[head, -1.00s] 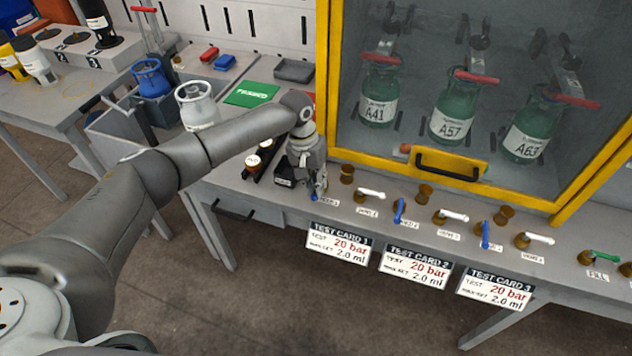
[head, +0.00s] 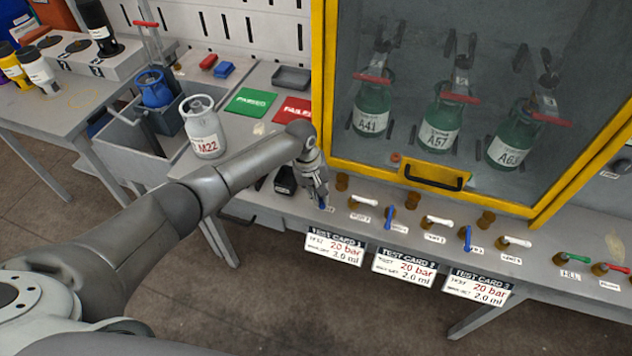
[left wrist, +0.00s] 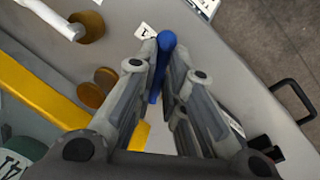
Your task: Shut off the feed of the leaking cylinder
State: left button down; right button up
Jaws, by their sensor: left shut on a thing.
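Three green cylinders stand behind the glass of a yellow-framed cabinet: A41 (head: 372,112), A57 (head: 440,128) and A63 (head: 509,145). No leak can be made out on them. A row of small valves with blue and white levers runs along the bench front below. My left gripper (head: 322,203) is at the leftmost blue lever, above test card 1 (head: 335,247). In the left wrist view its fingers are closed around the blue lever (left wrist: 166,44). The other blue levers (head: 390,217) and (head: 466,238) point toward the bench edge. My right gripper is out of view.
White levers (head: 364,201) sit between the blue ones. A green-handled fill valve (head: 577,258) and a red-handled valve (head: 612,267) are at the right. A grey cylinder M22 (head: 205,135) stands on the bench left of the green card (head: 250,101) and red card (head: 292,110).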

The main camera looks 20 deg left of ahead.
pick_arm(q)
jog(key=n+p, duration=0.2)
jog(key=d+n+p, duration=0.1)
jog(key=shift+w+d+r+n+p, duration=0.1)
jog(key=shift+w+r+n+p, duration=0.15)
jog(key=shift+n+p, duration=0.15)
jog(key=n, duration=0.1)
jog(key=n+p, duration=0.1)
jog(key=shift+w+d+f+n+t+y+p, duration=0.1)
jog(key=shift+w+d+n+t+y+p, duration=0.2)
jog(key=shift+n+t+y+p, duration=0.1)
jog(key=n, duration=0.2)
jog(key=shift+w+d+f+n+p, duration=0.1)
jog(key=shift+w+d+n+p, duration=0.1)
jog(key=shift+w+n+p, duration=0.15)
jog(key=shift+w+d+n+y, duration=0.1)
jog(key=shift+w+n+y, duration=0.2)
jog(key=shift+n, duration=0.55)
jog(key=shift+w+n+y, duration=0.25)
jog(key=shift+n+y, duration=0.05)
jog(key=shift+n, duration=0.5)
jog(key=c, duration=1.5)
grip_release()
notch_tip(320, 180, up, 12)
jog(key=s, duration=0.2)
jog(key=shift+s+f, duration=0.15)
